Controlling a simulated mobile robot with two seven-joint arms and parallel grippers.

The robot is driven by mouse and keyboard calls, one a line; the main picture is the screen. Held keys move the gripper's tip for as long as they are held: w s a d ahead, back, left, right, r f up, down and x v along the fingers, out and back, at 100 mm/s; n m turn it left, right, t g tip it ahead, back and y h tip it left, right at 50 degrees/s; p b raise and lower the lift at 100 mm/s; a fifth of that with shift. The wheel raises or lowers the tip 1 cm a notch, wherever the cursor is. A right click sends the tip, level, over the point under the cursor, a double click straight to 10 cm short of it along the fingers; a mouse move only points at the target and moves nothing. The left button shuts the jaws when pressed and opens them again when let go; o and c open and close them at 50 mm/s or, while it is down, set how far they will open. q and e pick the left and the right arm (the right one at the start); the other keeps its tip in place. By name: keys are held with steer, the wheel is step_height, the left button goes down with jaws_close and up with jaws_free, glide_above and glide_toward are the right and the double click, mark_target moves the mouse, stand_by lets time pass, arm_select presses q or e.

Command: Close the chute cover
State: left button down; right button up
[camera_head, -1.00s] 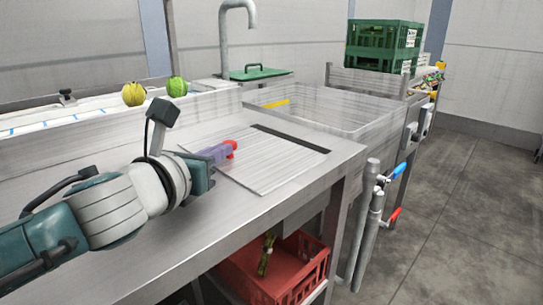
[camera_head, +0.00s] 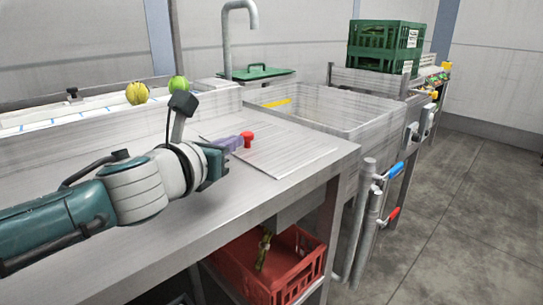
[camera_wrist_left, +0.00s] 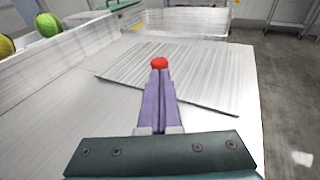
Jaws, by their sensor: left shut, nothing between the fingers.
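The chute cover (camera_head: 290,151) is a flat grey metal plate lying on the steel counter. A red knob (camera_head: 248,139) stands up from it near its left part. My left gripper (camera_head: 238,143) has purple fingers, shut with nothing between them. Their tips are right behind the red knob, at or against it; I cannot tell if they touch. In the left wrist view the cover (camera_wrist_left: 205,80) lies ahead of the fingers, with the knob (camera_wrist_left: 159,63) just beyond the tips. No dark opening shows beside the cover now. My right gripper is not in view.
A steel sink basin (camera_head: 335,113) with a tap (camera_head: 226,40) lies beyond the cover. A red crate (camera_head: 290,273) sits under the counter. Green crates (camera_head: 385,48) stand at the back. Two round vegetables, one yellowish (camera_head: 138,93) and one green (camera_head: 178,84), sit at the back left.

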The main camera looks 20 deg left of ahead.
arm_select(q)
steer(key=s, duration=0.4)
steer(key=s+d+p, duration=0.1)
steer(key=s, duration=0.1)
steer(key=shift+r, duration=0.1)
steer(key=shift+s+a+r+p, duration=0.1)
steer(key=shift+s+r+p, duration=0.1)
steer(key=shift+s+r, duration=0.25)
steer(key=shift+s+a+r+p, duration=0.1)
steer(key=shift+s+r+p, duration=0.1)
steer(key=shift+s, duration=0.3)
steer(key=shift+s+d, duration=0.15)
steer(key=shift+s, duration=1.05)
steer(key=shift+s+r, duration=0.2)
steer(key=shift+s, duration=0.2)
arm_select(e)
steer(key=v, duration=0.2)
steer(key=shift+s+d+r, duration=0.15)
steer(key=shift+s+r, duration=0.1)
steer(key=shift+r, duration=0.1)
